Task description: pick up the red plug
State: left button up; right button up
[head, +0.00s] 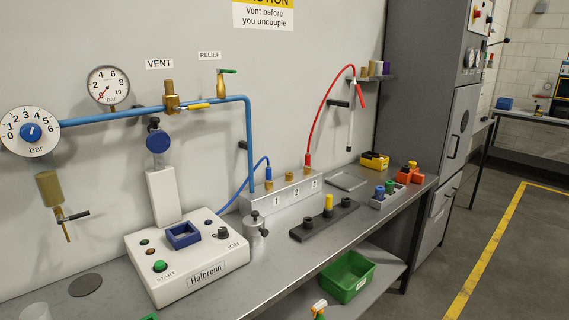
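A red hose (319,113) arcs up from a red plug (307,160) seated at port 3 of the grey manifold (283,198). The hose's other end hangs near the wall shelf with a red end piece (361,93). I cannot tell which of the two red ends the task means. A blue plug (268,173) on a blue hose sits at port 1, and a brass fitting (289,176) stands at port 2. Neither of my grippers is in the head view.
A white Halbrenn machine (187,258) stands on the bench at left. A dark rack (324,222) with a yellow peg, a small grey tray (347,181) and a block of coloured pegs (384,197) stand at right. A green bin (347,277) sits below.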

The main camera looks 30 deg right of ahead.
aim_at(307, 165)
jog(key=l+u, duration=0.4)
jog(key=l, duration=0.15)
jog(key=l+u, duration=0.35)
jog(key=l, duration=0.2)
jog(key=i, duration=0.05)
